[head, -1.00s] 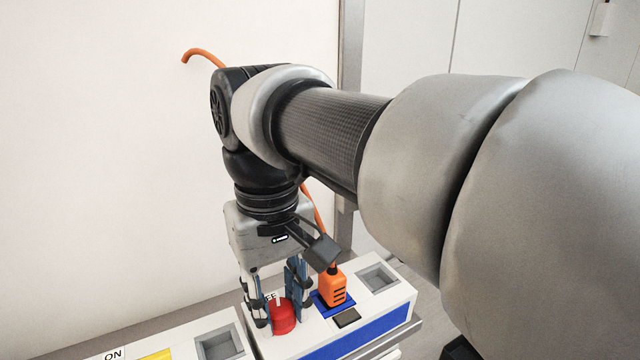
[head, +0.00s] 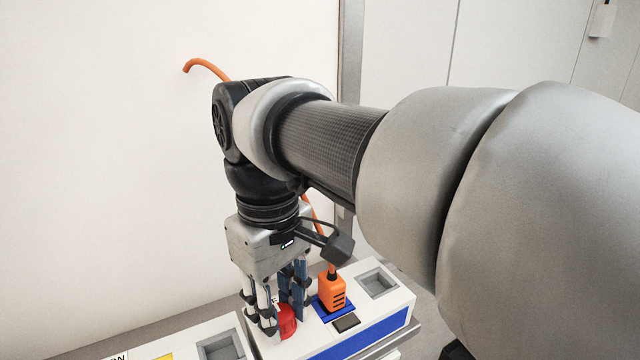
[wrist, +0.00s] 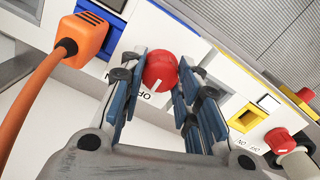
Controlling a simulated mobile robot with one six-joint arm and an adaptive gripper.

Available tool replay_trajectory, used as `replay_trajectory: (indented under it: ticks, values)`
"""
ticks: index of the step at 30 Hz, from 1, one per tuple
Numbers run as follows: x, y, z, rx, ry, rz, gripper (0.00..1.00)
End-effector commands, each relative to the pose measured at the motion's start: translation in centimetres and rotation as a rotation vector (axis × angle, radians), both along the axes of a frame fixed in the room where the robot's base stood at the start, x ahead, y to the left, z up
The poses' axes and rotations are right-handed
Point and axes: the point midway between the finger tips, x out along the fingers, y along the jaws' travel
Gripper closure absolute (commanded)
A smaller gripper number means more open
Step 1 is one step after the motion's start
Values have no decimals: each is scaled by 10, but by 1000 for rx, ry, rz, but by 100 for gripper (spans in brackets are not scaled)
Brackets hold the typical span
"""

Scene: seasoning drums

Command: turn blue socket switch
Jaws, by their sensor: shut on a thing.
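The red round switch knob (head: 288,322) sits on the white socket box with the blue front panel (head: 362,338), left of the blue socket (head: 322,308). My gripper (head: 283,314) points down with its fingers on opposite sides of the knob, closed on it. In the wrist view the red knob (wrist: 160,70) shows between the blue-padded fingers of my gripper (wrist: 158,80), with a white mark on its near edge. Part of an "OFF" label shows beside it. The fingers partly hide the knob in the head view.
An orange plug (head: 331,291) with an orange cable stands in the blue socket, close to my gripper. A neighbouring box with a yellow socket (wrist: 247,117) and another red knob (wrist: 279,139) is beside it. A white wall rises behind.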

Motion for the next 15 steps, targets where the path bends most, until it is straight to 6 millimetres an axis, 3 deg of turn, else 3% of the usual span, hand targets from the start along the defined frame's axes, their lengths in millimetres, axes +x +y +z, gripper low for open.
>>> replay_trajectory:
  ticks: [2,3,12,15]
  values:
    - [0,0,1,1,-2,2,94]
    - [0,0,1,1,-2,2,69]
    - [0,0,0,1,-1,0,50]
    - [0,0,0,1,-1,0,50]
